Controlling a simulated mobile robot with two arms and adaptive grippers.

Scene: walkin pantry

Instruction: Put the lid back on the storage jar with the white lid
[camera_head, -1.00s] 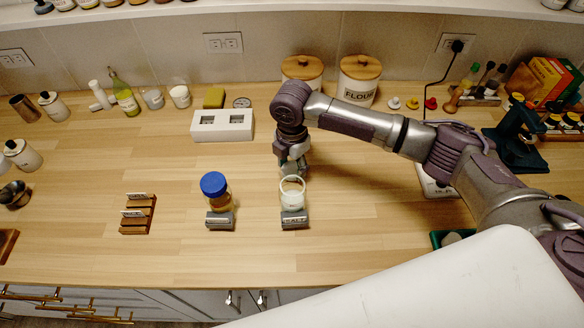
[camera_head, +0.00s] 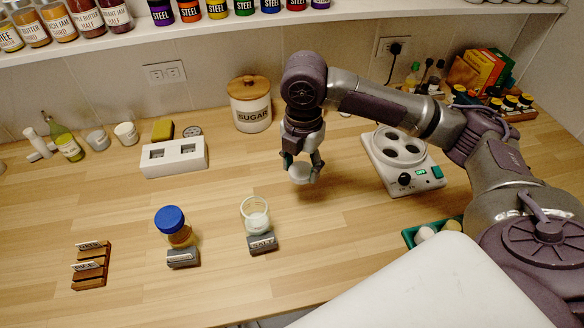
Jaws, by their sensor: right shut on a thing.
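The open storage jar (camera_head: 255,217) is clear glass with white contents and stands upright behind a grey block labelled SALT (camera_head: 263,243). Its mouth is uncovered. My right gripper (camera_head: 303,168) points down, to the right of and behind this jar in the picture. It is shut on the round white lid (camera_head: 303,174), which it holds apart from the jar. A second jar (camera_head: 177,228) with a blue lid (camera_head: 169,219) stands to the left. My left gripper is not in view.
A white scale-like device (camera_head: 397,168) with round wells stands right of the gripper. A white socketed block (camera_head: 174,157) and a SUGAR canister (camera_head: 251,106) stand at the back. A brown card rack (camera_head: 91,268) is front left.

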